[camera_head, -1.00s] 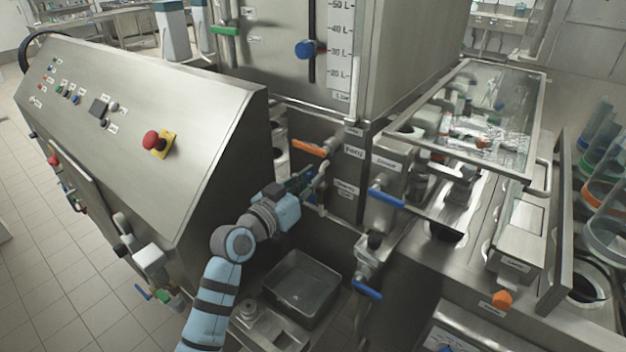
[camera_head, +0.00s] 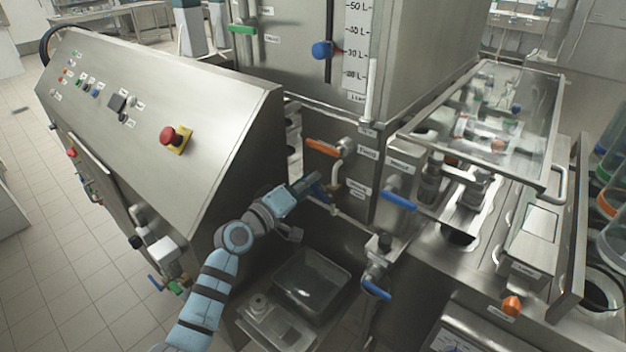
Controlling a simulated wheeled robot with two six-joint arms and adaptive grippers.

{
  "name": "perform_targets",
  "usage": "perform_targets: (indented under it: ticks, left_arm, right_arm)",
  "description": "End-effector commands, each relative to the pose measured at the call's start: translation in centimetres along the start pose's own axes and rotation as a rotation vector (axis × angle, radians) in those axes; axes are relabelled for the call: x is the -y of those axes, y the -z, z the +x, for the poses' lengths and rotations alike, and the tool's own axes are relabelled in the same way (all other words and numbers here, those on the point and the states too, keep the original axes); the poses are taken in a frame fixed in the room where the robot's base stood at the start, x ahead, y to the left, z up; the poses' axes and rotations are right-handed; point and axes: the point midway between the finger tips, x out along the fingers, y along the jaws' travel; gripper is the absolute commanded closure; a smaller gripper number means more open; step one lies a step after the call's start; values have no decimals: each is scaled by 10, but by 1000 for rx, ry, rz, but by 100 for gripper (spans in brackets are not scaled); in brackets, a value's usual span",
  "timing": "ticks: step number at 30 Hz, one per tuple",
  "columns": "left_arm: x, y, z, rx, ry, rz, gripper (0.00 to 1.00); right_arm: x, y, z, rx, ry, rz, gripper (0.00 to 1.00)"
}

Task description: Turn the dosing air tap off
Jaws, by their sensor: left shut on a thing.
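My left gripper (camera_head: 316,186) reaches in below the orange tap handle (camera_head: 322,148), in the recess between the control cabinet and the filler. It is shut on a small dark blue tap handle (camera_head: 320,193), mostly hidden by the fingers. A pale bent pipe (camera_head: 337,180) rises just right of the fingers. Other blue handles stand to the right, one on the box front (camera_head: 399,201) and one lower down (camera_head: 376,290). The labels are too small to read, so I cannot tell which tap is named dosing air. My right gripper is out of view.
The sloped control cabinet (camera_head: 150,100) with a red emergency button (camera_head: 172,137) stands close left of my arm. A grey tray (camera_head: 312,283) lies below the gripper. A glass cover (camera_head: 505,115) and an orange knob (camera_head: 511,306) are at right.

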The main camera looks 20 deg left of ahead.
Motion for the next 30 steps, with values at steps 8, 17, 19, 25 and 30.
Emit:
perform_targets:
  ticks: [8, 17, 19, 25, 30]
  left_arm:
    - [15, -2, 0, 0, 1, -249, 100]
    - [25, -6, 0, 0, 1, -453, 100]
    - [27, -7, 0, 0, 1, -483, 100]
    - [29, -8, 0, 0, 1, -539, 100]
    - [30, -9, 0, 1, 1, -554, 100]
  right_arm:
    - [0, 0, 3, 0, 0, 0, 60]
    - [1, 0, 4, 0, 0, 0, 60]
    - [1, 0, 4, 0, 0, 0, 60]
    - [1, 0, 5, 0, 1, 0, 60]
    - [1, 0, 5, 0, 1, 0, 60]
